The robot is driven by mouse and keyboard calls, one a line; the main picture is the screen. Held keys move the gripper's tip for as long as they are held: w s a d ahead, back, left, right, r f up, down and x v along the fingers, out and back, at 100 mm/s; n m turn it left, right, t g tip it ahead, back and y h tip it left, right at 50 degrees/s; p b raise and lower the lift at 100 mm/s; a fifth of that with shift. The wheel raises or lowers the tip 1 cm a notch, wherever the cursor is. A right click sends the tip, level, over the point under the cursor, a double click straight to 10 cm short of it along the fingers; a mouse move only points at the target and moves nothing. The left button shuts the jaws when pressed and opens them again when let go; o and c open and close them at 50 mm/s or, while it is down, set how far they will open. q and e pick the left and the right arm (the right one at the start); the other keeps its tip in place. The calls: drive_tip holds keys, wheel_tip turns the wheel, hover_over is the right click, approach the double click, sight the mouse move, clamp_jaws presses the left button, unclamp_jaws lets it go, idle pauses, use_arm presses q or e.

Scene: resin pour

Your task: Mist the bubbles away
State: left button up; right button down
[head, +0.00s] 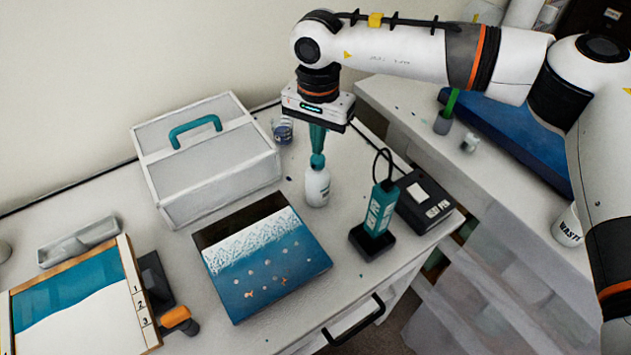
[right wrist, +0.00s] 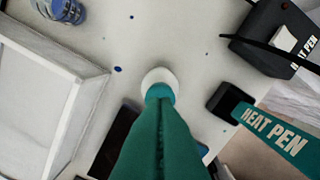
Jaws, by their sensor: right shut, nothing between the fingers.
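A blue panel (head: 285,262) with a white lacy band and a dark far edge lies left of the bottle. Several pale and orange spots dot its blue part. My left gripper is not in view.
A teal heat pen (head: 379,208) stands in a dark holder beside a black box (head: 424,200). A white case (head: 205,165) and a small cup (head: 282,133) stand behind. A numbered board (head: 75,300) and an orange-ended tool (head: 177,318) are at left.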

drive_tip(key=shift+f, duration=0.2)
drive_tip(key=shift+f+b, duration=1)
drive_tip(key=shift+b, duration=0.05)
drive_tip(key=shift+r, duration=0.25)
drive_tip(key=shift+r+p, duration=0.5)
drive_tip(key=shift+r, duration=0.4)
drive_tip(key=shift+f, duration=0.3)
